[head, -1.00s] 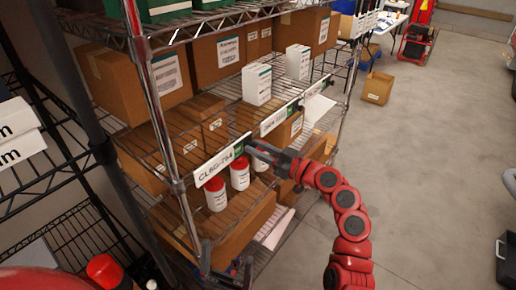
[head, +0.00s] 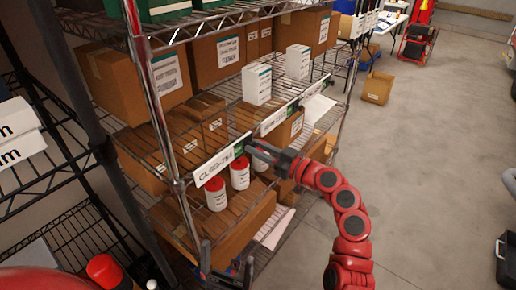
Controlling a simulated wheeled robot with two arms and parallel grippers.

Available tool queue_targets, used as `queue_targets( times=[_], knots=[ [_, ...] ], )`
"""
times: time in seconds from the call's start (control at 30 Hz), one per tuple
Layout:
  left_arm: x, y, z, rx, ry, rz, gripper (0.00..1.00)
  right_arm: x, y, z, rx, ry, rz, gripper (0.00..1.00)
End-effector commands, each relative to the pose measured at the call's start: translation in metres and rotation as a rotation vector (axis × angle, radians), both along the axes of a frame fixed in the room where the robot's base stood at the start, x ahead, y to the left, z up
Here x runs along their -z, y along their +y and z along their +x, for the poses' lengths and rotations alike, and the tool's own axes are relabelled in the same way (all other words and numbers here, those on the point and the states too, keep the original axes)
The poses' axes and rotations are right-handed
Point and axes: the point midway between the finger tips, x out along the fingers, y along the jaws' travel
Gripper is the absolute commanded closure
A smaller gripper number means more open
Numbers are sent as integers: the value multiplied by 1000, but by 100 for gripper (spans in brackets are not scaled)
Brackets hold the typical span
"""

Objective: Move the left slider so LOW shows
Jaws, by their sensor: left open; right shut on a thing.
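The white label strip (head: 214,167) with black lettering runs along the front edge of the middle shelf. The left slider (head: 239,149) is a small green and dark piece at that strip's right end, with no LOW wording readable on it. My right gripper (head: 252,149) is at the slider, shut on it, and its jaws partly cover it. My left gripper (head: 226,273) is open and empty at the bottom of the head view, below the strip and in front of the lower shelf.
A second label strip (head: 274,121) is further right on the same shelf edge. Red-capped white bottles (head: 216,195) stand on the lower shelf beneath the first strip. A rack post (head: 160,100) rises left of the strip. Open floor (head: 430,150) lies to the right.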

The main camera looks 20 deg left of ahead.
Motion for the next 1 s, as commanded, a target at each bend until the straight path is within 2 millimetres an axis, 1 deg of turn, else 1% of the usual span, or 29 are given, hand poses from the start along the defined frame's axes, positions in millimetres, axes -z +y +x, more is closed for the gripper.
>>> queue_targets(
  times=[0.43,0.73,0.83,1.0],
  knots=[
    [1,0,0,0,0,0,0,0,1,-1,0,0,0,100],
    [9,0,0,0,0,0,0,2,13,-32,-3,-2,-1,100],
    [10,0,0,0,0,0,0,2,14,-38,-1,1,-1,100],
    [10,0,0,0,0,0,0,1,14,-39,-2,3,-1,100]
  ],
)
